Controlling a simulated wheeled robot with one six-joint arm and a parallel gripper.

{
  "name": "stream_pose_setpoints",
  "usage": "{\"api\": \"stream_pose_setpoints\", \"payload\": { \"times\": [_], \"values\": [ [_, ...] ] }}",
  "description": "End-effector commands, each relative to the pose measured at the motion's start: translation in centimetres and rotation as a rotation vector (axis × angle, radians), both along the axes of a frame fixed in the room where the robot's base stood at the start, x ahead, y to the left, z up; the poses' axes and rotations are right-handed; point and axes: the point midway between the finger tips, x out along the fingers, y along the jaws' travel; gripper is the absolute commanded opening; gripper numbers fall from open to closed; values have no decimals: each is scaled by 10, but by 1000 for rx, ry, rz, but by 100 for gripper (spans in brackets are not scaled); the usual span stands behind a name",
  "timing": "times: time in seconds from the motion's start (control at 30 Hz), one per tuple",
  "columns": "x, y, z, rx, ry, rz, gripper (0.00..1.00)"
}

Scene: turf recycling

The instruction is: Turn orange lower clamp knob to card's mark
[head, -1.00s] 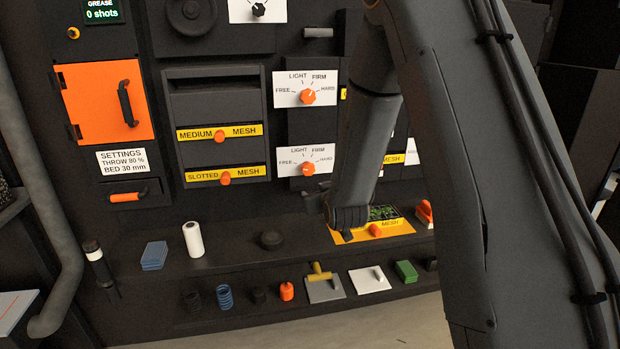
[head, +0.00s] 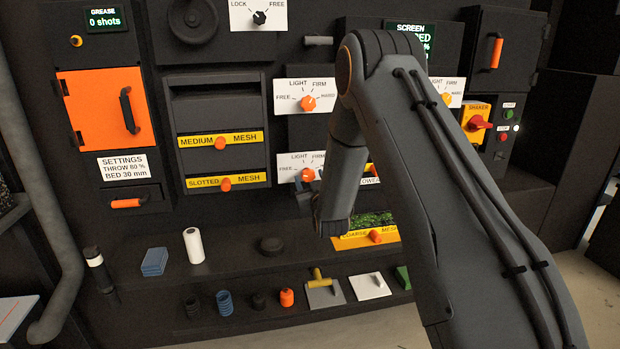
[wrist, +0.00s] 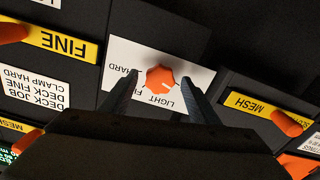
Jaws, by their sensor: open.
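The orange lower clamp knob (head: 307,174) sits on a white dial plate (head: 289,163), below a similar upper dial. In the wrist view, which is upside down, the knob (wrist: 160,79) shows between the two fingers of my gripper (wrist: 160,82). The fingers are open, one on each side; I cannot tell whether they touch it. The knob's white pointer line faces the LIGHT side, away from HARD. FREE is hidden there by a finger. A white card (wrist: 37,90) in the wrist view reads DECK JOB, DECK FINE, CLAMP HARD.
The upper clamp knob (head: 308,103) is just above. The slotted mesh drawer (head: 205,184) lies left, and a FINE label (wrist: 62,44) shows beside the dial in the wrist view. A shelf (head: 225,262) below holds small items. My arm hides much of the panel's right.

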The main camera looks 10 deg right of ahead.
Motion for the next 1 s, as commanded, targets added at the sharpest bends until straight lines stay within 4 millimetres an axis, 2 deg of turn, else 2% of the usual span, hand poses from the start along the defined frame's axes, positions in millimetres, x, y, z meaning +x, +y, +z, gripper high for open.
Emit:
{"api": "stream_pose_setpoints", "payload": {
  "times": [0.33, 0.57, 1.0],
  "values": [
    [4, 0, -1, 0, 1, 0, 54],
    [4, 0, -1, 0, 1, 0, 15],
    [5, 0, -1, 94, -1, 0, 14]
  ]
}}
